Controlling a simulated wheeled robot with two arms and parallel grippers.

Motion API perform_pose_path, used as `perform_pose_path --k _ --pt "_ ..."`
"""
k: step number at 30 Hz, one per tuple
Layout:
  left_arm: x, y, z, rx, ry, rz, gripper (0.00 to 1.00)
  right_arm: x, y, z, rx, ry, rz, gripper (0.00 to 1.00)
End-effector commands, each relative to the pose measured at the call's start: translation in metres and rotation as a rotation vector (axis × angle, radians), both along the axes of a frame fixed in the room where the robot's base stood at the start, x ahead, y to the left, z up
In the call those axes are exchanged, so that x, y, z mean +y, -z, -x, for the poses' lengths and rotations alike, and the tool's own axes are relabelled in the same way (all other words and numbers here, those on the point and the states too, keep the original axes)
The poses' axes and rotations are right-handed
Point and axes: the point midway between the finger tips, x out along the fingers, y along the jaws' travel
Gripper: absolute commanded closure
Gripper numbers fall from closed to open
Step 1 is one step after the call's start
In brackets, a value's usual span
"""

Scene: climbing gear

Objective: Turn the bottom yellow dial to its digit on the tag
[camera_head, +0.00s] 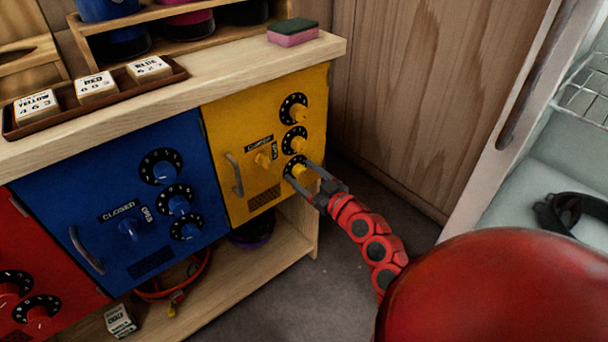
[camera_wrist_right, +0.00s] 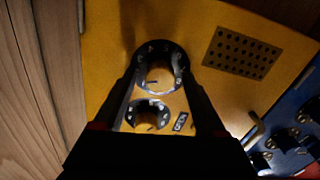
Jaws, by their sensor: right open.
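The yellow cabinet door (camera_head: 222,122) carries three black dials with yellow knobs in a column: the top dial (camera_head: 294,107), the middle dial (camera_head: 295,140) and the bottom dial (camera_head: 298,168). My right gripper (camera_head: 299,172) is open at the bottom dial, one finger on each side of its knob. In the right wrist view, my gripper's fingers (camera_wrist_right: 160,72) flank the bottom dial (camera_wrist_right: 160,65); contact cannot be told. The middle dial (camera_wrist_right: 148,112) also shows there. My left gripper is out of view.
The brown tray (camera_head: 100,98) on the worktop also holds RED and BLUE tags. Left of the yellow door are the blue door (camera_head: 90,200) and red door (camera_head: 40,265) with their own dials. A sponge (camera_head: 293,32) lies on the worktop. A wooden panel (camera_head: 400,90) stands to the right.

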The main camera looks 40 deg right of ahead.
Motion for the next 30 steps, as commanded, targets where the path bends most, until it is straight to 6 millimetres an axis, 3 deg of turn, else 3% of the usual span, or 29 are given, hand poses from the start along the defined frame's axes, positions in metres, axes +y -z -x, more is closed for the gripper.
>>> perform_pose_path --k 3,15,30 --pt "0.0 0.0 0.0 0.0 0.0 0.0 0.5 -0.0003 0.0002 0.0003 0.0 0.0 0.0 0.3" --pt "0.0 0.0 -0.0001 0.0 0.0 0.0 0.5 -0.0003 0.0005 0.0005 0.001 0.0 0.0 1.0" --pt "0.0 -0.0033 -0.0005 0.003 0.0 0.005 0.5 -0.0009 0.0003 0.0008 0.011 0.001 -0.12 1.0"
